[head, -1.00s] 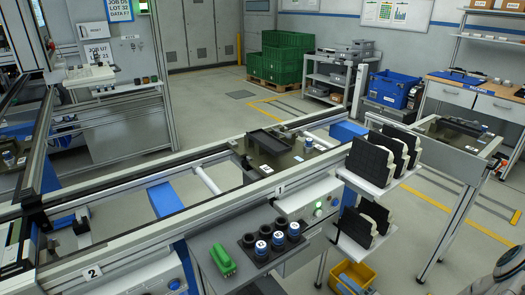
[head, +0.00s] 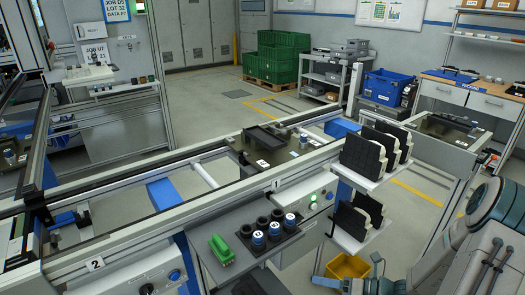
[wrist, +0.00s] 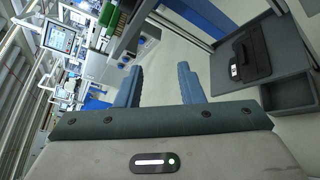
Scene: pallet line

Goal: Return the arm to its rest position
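My arm shows at the lower right of the head view, folded near the body, with grey-blue links. My gripper (wrist: 160,88) shows in the wrist view. Its two blue fingers stand well apart with nothing between them, so it is open and empty. Grey floor shows beyond the fingertips.
The conveyor line holds a pallet (head: 295,150). A side shelf carries a green part (head: 221,250) and several blue-and-black cylinders (head: 274,231). Black parts stand on a rack (head: 360,180), above a yellow bin (head: 348,266). A grey tray table (wrist: 240,100) is at right in the wrist view.

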